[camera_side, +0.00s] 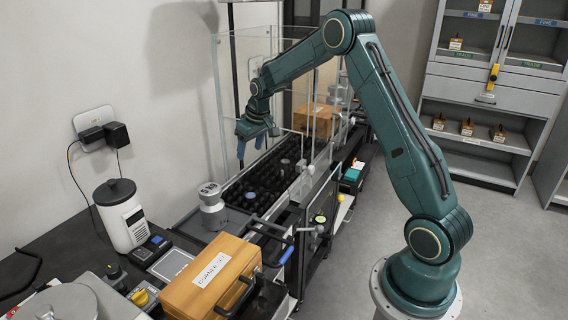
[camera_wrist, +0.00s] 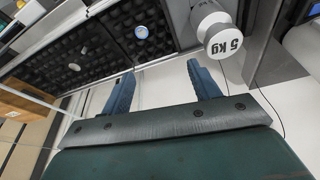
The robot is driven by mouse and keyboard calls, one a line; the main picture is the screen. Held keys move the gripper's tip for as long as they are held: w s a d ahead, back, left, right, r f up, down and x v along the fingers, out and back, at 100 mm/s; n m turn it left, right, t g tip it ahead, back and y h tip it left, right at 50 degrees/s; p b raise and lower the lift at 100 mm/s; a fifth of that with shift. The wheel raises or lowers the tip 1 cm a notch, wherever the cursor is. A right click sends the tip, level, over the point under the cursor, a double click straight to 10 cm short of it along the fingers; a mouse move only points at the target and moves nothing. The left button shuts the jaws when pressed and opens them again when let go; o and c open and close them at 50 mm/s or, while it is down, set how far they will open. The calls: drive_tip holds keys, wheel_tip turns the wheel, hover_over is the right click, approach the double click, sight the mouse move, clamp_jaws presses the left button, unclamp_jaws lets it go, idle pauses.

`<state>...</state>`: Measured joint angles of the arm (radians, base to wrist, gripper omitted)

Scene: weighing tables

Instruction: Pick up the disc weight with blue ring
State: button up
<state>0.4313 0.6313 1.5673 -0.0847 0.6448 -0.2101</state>
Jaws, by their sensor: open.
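A small disc weight with a bluish ring (camera_wrist: 141,31) sits in the dark knobbly foam bed (camera_wrist: 105,48), near the top of the wrist view. In the side view it looks like the bluish disc (camera_side: 251,195) on the foam nearest the 5 kg weight. My gripper (camera_side: 250,147) hangs above the foam bed, with its blue fingers apart and nothing between them. In the wrist view, the open fingers (camera_wrist: 160,70) are below the disc and apart from it. A second, plain grey disc (camera_wrist: 74,67) lies further left in the foam.
A grey 5 kg weight (camera_side: 212,205) stands beside the foam bed, also close to the right finger in the wrist view (camera_wrist: 220,32). Clear panels (camera_side: 245,75) rise around the bed. Wooden boxes (camera_side: 210,278) stand at the front and the far end (camera_side: 318,120).

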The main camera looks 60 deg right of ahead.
drive_tip(key=w+d+f, duration=0.2)
drive_tip(key=d+f, duration=0.4)
drive_tip(key=f, duration=0.4)
drive_tip(key=shift+d, duration=0.1)
hover_over(251, 195)
drive_tip(key=s, duration=0.2)
drive_tip(key=shift+w+f, duration=0.2)
drive_tip(key=shift+f, duration=3.95)
drive_tip(key=shift+f, duration=0.1)
drive_tip(key=shift+x, duration=2.45)
drive_tip(key=c, duration=1.2)
